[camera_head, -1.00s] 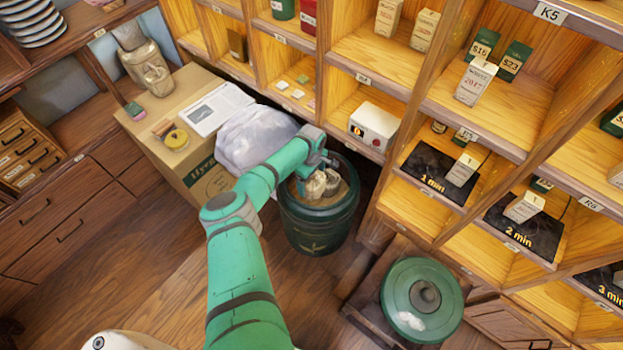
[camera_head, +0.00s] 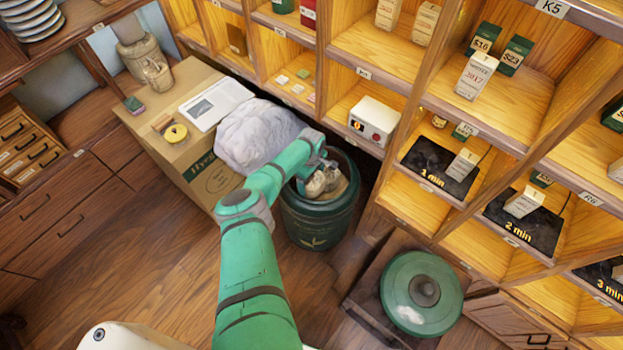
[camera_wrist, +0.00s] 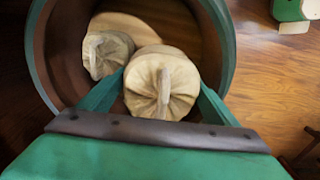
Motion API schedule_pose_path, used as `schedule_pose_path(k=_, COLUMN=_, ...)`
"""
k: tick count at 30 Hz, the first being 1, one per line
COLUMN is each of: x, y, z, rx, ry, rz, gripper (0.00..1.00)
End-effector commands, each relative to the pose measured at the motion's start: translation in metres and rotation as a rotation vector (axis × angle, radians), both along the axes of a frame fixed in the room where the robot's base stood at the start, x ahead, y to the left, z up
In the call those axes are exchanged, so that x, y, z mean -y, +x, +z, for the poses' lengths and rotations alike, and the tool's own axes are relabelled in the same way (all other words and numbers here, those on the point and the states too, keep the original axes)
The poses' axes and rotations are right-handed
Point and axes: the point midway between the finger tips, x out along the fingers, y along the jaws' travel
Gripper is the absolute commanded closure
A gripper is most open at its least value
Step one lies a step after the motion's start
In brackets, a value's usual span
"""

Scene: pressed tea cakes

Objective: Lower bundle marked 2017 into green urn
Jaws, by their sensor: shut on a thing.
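The green urn (camera_head: 318,228) stands open on the floor beside the cardboard box, with a pale leaf mark on its front. Its rim and dark inner wall (camera_wrist: 215,45) fill the upper part of the wrist view. My gripper (camera_wrist: 161,88) is shut on a cream cloth-wrapped bundle (camera_wrist: 160,82) with a gathered, knotted top. The held bundle is upright at the urn's mouth; its depth is hard to tell. A second wrapped bundle (camera_wrist: 107,54) lies inside the urn beside it. In the head view, my gripper is mostly hidden by my arm. I can read no 2017 on either bundle.
A round green lid (camera_head: 421,293) lies on a low wooden stand at the right. A cardboard box (camera_head: 205,165) with a plastic bag (camera_head: 258,133) stands left of the urn. Wooden shelves (camera_head: 385,190) rise close behind. Two wrapped bundles (camera_head: 157,74) stand at the back left.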

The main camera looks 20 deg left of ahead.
Motion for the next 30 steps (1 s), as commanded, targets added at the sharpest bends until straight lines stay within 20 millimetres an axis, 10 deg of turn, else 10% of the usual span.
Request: schedule_pose_path(k=30, x=0.000, y=0.000, z=-0.041, rx=0.000, ry=0.001, rz=0.000, gripper=0.57)
